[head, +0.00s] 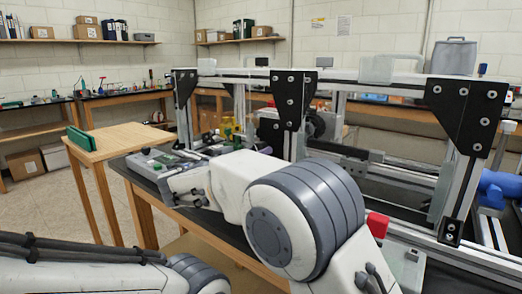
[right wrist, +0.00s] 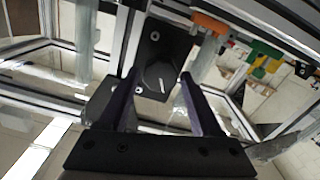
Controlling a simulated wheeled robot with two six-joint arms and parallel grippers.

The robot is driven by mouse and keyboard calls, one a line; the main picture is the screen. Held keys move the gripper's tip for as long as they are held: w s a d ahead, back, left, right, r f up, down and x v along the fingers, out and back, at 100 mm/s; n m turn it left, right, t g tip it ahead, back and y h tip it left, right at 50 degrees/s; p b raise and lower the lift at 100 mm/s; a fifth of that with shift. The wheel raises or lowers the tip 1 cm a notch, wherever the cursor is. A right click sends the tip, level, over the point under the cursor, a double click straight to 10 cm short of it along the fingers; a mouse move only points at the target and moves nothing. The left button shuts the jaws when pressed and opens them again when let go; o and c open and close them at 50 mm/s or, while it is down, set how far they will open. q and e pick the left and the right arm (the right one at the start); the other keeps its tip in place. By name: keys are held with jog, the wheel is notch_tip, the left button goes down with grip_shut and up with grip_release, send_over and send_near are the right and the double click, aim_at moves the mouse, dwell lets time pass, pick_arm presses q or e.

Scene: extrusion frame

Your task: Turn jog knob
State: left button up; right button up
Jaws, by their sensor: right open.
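The black jog knob (right wrist: 158,74) shows in the right wrist view, with a pale line on its face, on a dark plate with screws. My right gripper (right wrist: 160,84) is open, with one dark finger on each side of the knob in the picture. Gaps show between the fingers and the knob. I cannot tell whether the fingertips reach past its face. In the head view my right arm reaches left toward the frame, and its gripper is partly seen at its far end; I cannot make out the knob there. My left gripper is out of view.
An aluminium extrusion frame (head: 345,76) with black corner brackets (head: 467,113) stands on the dark bench. A grey box-like device (head: 150,163) lies at the bench's left end. A wooden table (head: 120,137) with a green item stands to the left. Open floor shows at far left.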

jog(key=shift+x, duration=1.35)
grip_shut()
jog(key=shift+f+n, duration=0.1)
jog(key=shift+n, duration=0.2)
